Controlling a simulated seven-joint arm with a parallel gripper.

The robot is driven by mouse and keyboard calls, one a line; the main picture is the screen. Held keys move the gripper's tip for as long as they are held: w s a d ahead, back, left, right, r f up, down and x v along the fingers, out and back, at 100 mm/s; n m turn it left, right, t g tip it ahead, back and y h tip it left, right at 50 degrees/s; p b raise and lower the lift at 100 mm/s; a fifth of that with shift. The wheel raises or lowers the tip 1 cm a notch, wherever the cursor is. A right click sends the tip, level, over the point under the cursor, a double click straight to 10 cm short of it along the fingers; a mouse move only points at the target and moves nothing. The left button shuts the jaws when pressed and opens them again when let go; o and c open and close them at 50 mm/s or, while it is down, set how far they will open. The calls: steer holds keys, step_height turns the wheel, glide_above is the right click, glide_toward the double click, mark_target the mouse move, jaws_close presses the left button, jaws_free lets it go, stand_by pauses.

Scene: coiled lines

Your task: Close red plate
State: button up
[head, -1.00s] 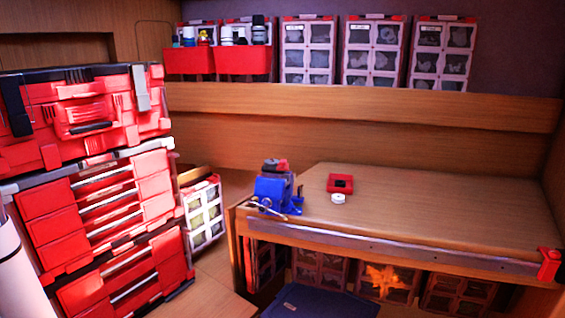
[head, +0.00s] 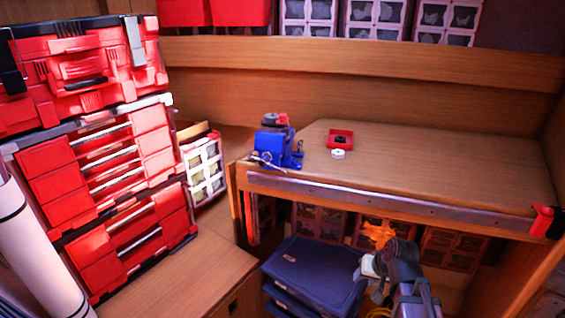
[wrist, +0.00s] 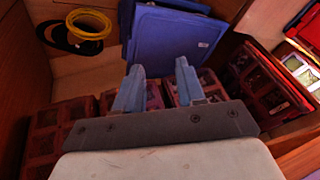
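A small red square plate (head: 347,145) with a dark round part in its middle lies on the wooden worktop (head: 440,170), right of the blue vise. A white ring (head: 338,154) lies just in front of it. I cannot tell whether the plate is open or closed. My arm shows at the lower right of the head view, in front of and below the worktop edge. In the wrist view my gripper (wrist: 158,68) has its two blue-grey fingers apart with nothing between them. The plate does not show in the wrist view.
A blue vise (head: 278,148) stands at the worktop's left corner. A metal strip runs along its front edge, with a red clamp (head: 542,221) at the right end. Blue bins (head: 312,270) stand below. Stacked red toolboxes (head: 100,150) fill the left. The worktop's right part is clear.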

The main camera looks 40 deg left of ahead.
mark_target(282, 115)
steer(key=s+a+r+n+y, duration=0.1)
steer(key=a+r+n+y, duration=0.4)
steer(key=r, duration=0.9)
steer(key=s+a+r+y, duration=0.1)
steer(key=a+r+y, duration=0.45)
steer(key=r, duration=0.75)
steer(key=a+r+n+y, duration=0.3)
steer(key=a+r, duration=0.4)
steer(key=r, duration=0.7)
steer(key=w+a+n, duration=0.1)
steer(key=a, duration=0.3)
steer(key=w+a+t, duration=0.1)
steer(key=a, duration=0.4)
steer(key=w+a+r+n, duration=0.1)
steer(key=a, duration=0.3)
steer(key=shift+a+n, duration=0.15)
steer(key=shift+n, duration=0.15)
steer(key=shift+c, duration=0.4)
steer(key=shift+r, duration=0.1)
jaws_close()
